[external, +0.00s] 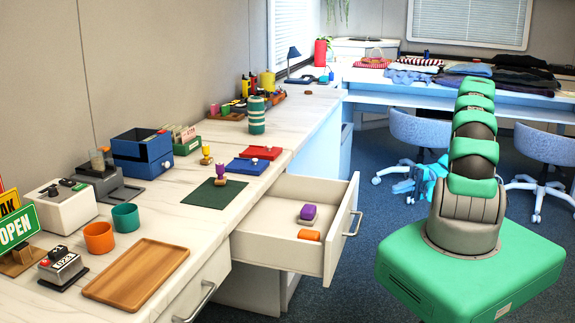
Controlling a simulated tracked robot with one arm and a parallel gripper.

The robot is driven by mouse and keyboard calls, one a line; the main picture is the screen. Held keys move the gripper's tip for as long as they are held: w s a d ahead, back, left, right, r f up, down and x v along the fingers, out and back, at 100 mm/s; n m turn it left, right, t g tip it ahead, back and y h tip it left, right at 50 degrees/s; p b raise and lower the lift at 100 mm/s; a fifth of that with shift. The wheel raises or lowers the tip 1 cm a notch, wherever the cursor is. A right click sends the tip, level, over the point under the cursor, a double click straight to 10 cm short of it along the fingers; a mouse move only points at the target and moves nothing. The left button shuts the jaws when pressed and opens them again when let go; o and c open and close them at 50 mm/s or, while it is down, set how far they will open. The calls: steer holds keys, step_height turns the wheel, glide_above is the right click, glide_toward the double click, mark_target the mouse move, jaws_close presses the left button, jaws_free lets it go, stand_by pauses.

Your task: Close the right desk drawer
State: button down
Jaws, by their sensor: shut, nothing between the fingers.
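The right desk drawer (318,261) is pulled out from the white desk, its front panel and metal handle (353,224) facing right. My gripper (409,187) appears to be the light blue part showing left of the arm, beyond the drawer front. It is shut and empty. Its wrist is partly hidden behind my arm.
The nearer drawer (205,295) looks shut. A wooden tray (137,273), cups, stamps and a green mat (212,193) sit on the desktop. Swivel chairs (420,132) stand at the back by a table of folded clothes. Blue carpet (345,291) is clear between drawer and my base.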

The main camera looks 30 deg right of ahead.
steer(key=b, duration=0.3)
glide_toward(351, 197)
steer(key=s+a+f, duration=0.1)
steer(key=s+a, duration=0.2)
steer(key=shift+m, duration=0.3)
steer(key=shift+w+a+b, duration=0.15)
steer(key=shift+w+a, duration=0.4)
steer(key=shift+w, duration=0.3)
steer(key=shift+w+a+b, duration=0.15)
steer(key=shift+w+a, duration=0.4)
steer(key=shift+w, duration=0.3)
steer(key=shift+r, duration=0.1)
